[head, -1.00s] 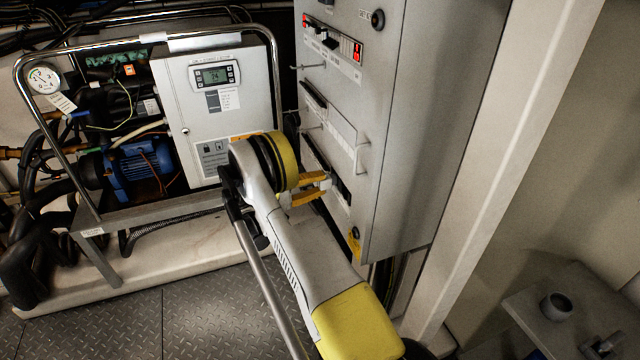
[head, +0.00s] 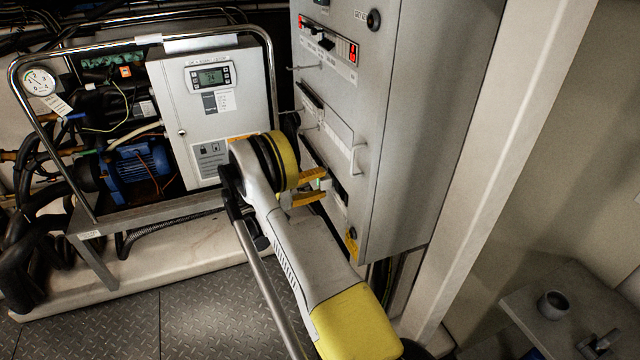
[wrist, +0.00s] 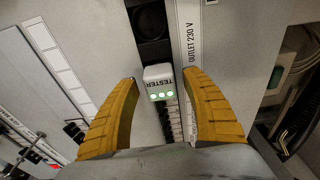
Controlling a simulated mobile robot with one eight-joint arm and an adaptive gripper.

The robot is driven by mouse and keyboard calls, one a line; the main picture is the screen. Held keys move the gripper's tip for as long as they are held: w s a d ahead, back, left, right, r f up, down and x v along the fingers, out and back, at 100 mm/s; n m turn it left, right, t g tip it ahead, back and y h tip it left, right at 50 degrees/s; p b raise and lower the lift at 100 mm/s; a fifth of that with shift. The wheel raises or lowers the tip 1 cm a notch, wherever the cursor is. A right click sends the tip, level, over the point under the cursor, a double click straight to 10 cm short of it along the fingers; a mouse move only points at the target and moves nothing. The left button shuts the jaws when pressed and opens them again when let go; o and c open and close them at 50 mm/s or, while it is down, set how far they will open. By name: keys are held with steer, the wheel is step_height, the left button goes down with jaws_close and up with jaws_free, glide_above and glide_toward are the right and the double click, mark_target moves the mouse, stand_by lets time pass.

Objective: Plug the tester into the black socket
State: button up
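The tester (wrist: 159,82) is a small white block marked TESTER with several lit green lights. In the wrist view it sits at the panel, between my fingers but apart from both. A black square socket (wrist: 150,21) with a round recess shows just above it, beside the label OUTLET 230 V. What lies behind the tester is hidden, so I cannot tell which opening it is in. My gripper (wrist: 160,78) is open, with a yellow finger on each side. In the head view my gripper (head: 319,186) is at the lower front of the grey cabinet, with a green glint between its fingers.
The grey cabinet (head: 440,130) has wire handles and red displays on its front. A white control box (head: 210,115) and blue motor (head: 137,170) stand left, behind a metal tube frame (head: 35,120). A mug (head: 553,305) is on a side table at right.

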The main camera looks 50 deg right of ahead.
steer(key=shift+a, duration=0.1)
steer(key=v, duration=1.2)
steer(key=a+r+n+t+y, duration=0.4)
steer(key=a+r+t+y, duration=0.35)
steer(key=r, duration=0.75)
steer(key=s+a+r+t+y, duration=0.1)
steer(key=s+a+t+y, duration=0.2)
steer(key=s+a, duration=0.6)
steer(key=s+a+r+t+y, duration=0.1)
steer(key=s+a+t+y, duration=0.2)
steer(key=s+a+y, duration=0.3)
steer(key=s+a, duration=0.4)
steer(key=a, duration=0.6)
steer(key=shift+a, duration=0.1)
